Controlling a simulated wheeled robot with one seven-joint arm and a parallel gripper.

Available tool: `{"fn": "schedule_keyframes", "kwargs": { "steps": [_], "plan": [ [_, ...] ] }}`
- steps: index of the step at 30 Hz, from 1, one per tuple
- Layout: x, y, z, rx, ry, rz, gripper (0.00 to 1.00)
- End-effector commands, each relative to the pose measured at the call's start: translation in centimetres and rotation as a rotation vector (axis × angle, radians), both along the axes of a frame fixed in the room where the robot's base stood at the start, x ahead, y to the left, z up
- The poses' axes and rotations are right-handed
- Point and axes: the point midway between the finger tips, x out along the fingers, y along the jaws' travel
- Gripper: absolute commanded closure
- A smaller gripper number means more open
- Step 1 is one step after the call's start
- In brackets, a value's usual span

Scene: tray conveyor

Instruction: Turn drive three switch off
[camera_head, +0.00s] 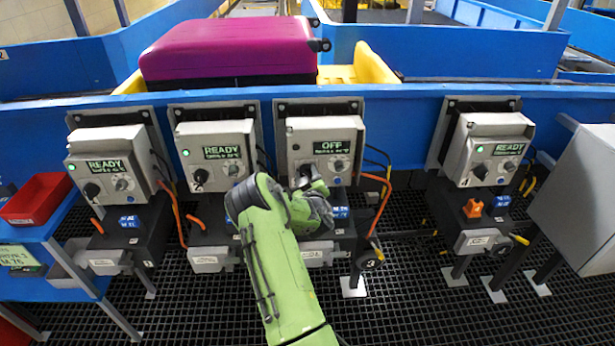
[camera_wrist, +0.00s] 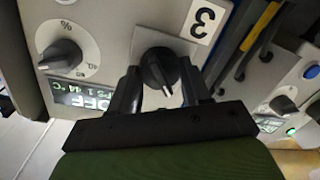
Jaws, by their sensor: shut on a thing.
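The drive three control box (camera_head: 324,150) is third from the left in the head view, and its display (camera_head: 335,147) reads OFF. The wrist view shows its black switch knob (camera_wrist: 157,66) beside a "3" label (camera_wrist: 203,20), with the box turned around in the picture. The OFF display (camera_wrist: 85,97) shows there too. My gripper (camera_wrist: 160,88) is shut on the switch knob, one finger on each side. In the head view my gripper (camera_head: 308,180) covers the knob and the lower left of the box. The knob's pointer mark is not clear.
Two boxes reading READY stand to the left (camera_head: 105,165) (camera_head: 215,155) and one to the right (camera_head: 490,149). A second dial (camera_wrist: 63,57) is close beside the switch. Orange cables (camera_head: 386,200) hang at the box's right. A purple suitcase (camera_head: 230,47) lies on the conveyor behind.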

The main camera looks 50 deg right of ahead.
Motion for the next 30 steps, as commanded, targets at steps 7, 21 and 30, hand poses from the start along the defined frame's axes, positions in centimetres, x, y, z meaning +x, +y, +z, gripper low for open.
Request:
{"fn": "schedule_keyframes", "kwargs": {
  "steps": [7,21,30],
  "plan": [
    [0.12,0.14,-0.1,-0.153,0.177,0.002,0.83],
    [0.23,0.24,-0.16,-0.427,0.489,0.002,0.83],
    [0.26,0.27,-0.19,-0.535,0.612,0.003,0.83]
  ]
}}
